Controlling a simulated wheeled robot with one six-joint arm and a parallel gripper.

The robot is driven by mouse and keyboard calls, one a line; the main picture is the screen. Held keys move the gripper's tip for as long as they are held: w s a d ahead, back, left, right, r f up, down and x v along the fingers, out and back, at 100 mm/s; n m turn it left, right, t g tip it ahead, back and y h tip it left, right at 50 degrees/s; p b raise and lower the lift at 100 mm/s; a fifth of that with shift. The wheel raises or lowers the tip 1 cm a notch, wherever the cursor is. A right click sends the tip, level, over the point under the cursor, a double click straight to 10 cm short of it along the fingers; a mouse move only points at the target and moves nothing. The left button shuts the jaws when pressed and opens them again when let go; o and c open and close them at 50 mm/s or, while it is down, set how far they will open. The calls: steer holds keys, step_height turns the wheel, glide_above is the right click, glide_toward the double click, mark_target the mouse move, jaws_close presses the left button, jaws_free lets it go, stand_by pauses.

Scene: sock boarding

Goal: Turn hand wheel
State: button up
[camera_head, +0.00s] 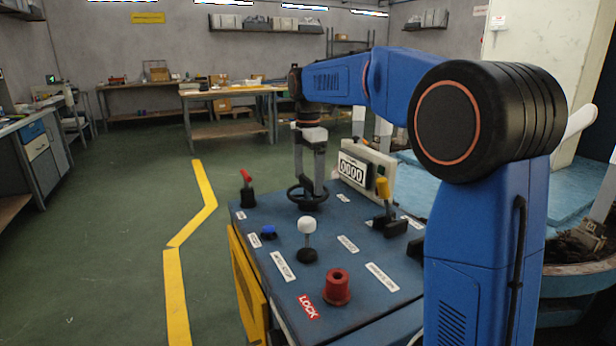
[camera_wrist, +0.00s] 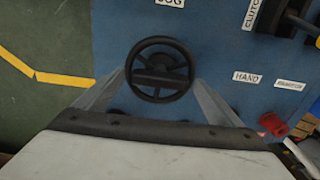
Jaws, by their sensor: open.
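The hand wheel (camera_head: 308,203) is a small black wheel with a crossbar, lying flat on the blue panel top. It also shows whole in the wrist view (camera_wrist: 158,78), near the upper middle. My gripper (camera_head: 308,184) points down over the wheel. In the wrist view its two grey fingers (camera_wrist: 160,82) are spread, one at the left side of the wheel and one at the right. Nothing is held between them. I cannot tell whether either finger touches the rim. Part of the wheel is hidden behind the fingers in the head view.
The blue panel (camera_head: 345,268) carries a white-knobbed lever (camera_head: 307,228), a red knob (camera_head: 338,287), a red-handled lever (camera_head: 247,188), a yellow-handled lever (camera_head: 384,190) and a blue knob (camera_head: 268,232). A counter reading 0000 (camera_head: 352,169) stands behind the wheel. Open green floor lies left.

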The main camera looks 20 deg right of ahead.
steer(key=c, duration=1.1)
steer(key=shift+o, duration=0.2)
